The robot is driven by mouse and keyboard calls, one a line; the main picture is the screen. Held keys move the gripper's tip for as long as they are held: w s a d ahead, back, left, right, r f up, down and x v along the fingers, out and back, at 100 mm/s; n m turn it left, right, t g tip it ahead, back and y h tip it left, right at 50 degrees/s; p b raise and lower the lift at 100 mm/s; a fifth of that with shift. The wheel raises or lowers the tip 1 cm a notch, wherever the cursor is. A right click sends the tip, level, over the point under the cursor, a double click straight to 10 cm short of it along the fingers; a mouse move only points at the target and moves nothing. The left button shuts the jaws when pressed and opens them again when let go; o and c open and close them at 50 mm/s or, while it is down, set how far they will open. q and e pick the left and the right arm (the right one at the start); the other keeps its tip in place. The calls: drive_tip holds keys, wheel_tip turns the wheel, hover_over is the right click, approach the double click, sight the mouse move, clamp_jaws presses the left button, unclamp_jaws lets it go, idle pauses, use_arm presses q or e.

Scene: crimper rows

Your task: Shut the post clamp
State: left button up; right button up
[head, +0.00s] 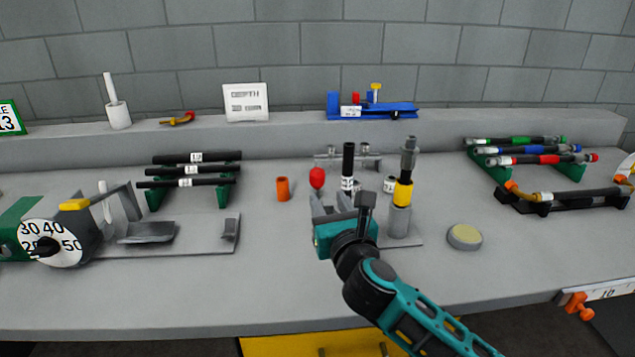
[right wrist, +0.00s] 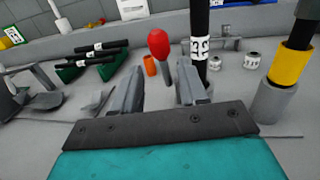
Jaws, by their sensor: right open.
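The post clamp's red knob (head: 316,178) stands up on a grey stem near the middle of the bench. It also shows in the right wrist view (right wrist: 160,44), beyond and between my fingertips. A black hose (head: 348,160) with a white label stands upright just right of the knob; it rises behind my right finger in the wrist view (right wrist: 199,45). My right gripper (head: 338,205) is open, with nothing seen between its fingers (right wrist: 158,82), and the knob looks apart from them. The gripper hides much of the clamp's base and jaws. My left gripper is not in view.
A grey post with a yellow collar (head: 403,194) stands close right of my gripper. An orange cup (head: 283,188) is left of the knob. A dial machine (head: 60,240) is at left, a round pad (head: 464,237) at right. Hose racks (head: 222,198) stand behind.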

sight(319, 184)
drive_tip(key=w, duration=0.3)
drive_tip(key=w+a+b, duration=0.1)
drive_tip(key=w, duration=0.5)
drive_tip(key=shift+a+b, duration=0.25)
drive_tip(key=shift+b, duration=0.1)
drive_tip(key=shift+c, duration=0.4)
clamp_jaws()
drive_tip(key=shift+s, duration=0.1)
